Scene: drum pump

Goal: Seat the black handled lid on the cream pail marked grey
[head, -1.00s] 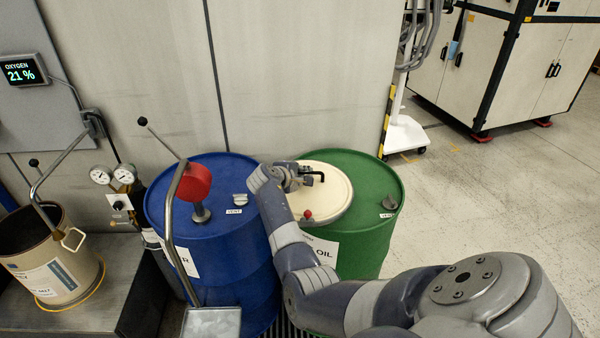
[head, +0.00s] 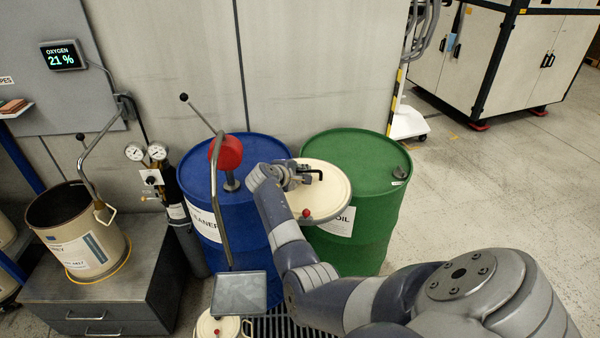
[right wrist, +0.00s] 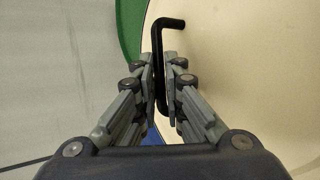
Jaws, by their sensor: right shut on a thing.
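My right gripper (head: 308,176) is shut on the black bent handle (head: 320,175) of a round cream lid (head: 335,198). The handle shows between both fingers in the right wrist view (right wrist: 158,75), with the cream face beyond. In the head view the lid overlaps the left part of the green drum's top and the gap beside the blue drum. A red knob (head: 306,212) shows at its near edge. The cream pail (head: 112,250) stands upright and open-topped on the grey cabinet at left; its small label appears to read grey. My left gripper is not in view.
A blue drum (head: 255,230) with a pump lever and red part (head: 228,152) stands left of the green drum (head: 375,235). Gauges and a dark cylinder (head: 190,240) stand between cabinet and blue drum. A grey plate (head: 240,292) is in front. Floor at right is clear.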

